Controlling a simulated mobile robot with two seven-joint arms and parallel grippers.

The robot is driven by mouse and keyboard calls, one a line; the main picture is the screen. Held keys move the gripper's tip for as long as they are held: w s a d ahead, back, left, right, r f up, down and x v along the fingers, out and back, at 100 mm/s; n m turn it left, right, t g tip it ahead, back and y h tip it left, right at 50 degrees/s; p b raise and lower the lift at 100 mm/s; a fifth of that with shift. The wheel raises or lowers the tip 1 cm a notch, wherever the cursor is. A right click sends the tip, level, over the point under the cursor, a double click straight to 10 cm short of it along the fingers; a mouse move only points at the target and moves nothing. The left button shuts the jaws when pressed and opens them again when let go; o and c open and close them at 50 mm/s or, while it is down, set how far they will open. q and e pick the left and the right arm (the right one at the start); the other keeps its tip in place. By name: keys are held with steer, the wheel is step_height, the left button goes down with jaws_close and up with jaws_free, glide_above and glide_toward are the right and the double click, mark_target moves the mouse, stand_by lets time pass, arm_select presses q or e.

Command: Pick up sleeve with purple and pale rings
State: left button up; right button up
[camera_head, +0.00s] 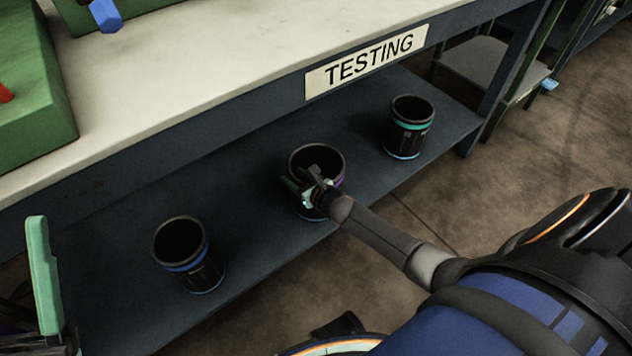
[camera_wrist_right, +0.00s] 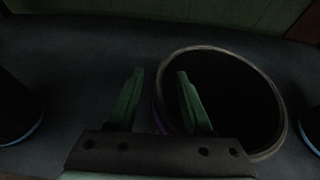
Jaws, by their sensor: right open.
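The sleeve with a purple ring (camera_head: 331,160) is the middle one of three dark sleeves on the lower shelf, upright. A pale ring on it cannot be made out, as my right gripper (camera_head: 302,180) covers much of its front. In the right wrist view the sleeve's round mouth (camera_wrist_right: 245,95) is at the right. There my right gripper (camera_wrist_right: 159,76) is open: one green finger overlaps the mouth, the other is outside its left rim. Contact cannot be told. One green finger of my left gripper (camera_head: 43,275) shows at the far left, away from the sleeves.
A sleeve with a blue ring (camera_head: 188,256) stands to the left, and one with a teal ring (camera_head: 409,127) to the right.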

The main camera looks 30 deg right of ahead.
steer(key=shift+w, duration=0.15)
steer(key=shift+a, duration=0.1)
jaws_close()
steer(key=shift+f, duration=0.1)
stand_by(1.1)
steer(key=shift+w+r, duration=0.1)
steer(key=shift+r, duration=0.1)
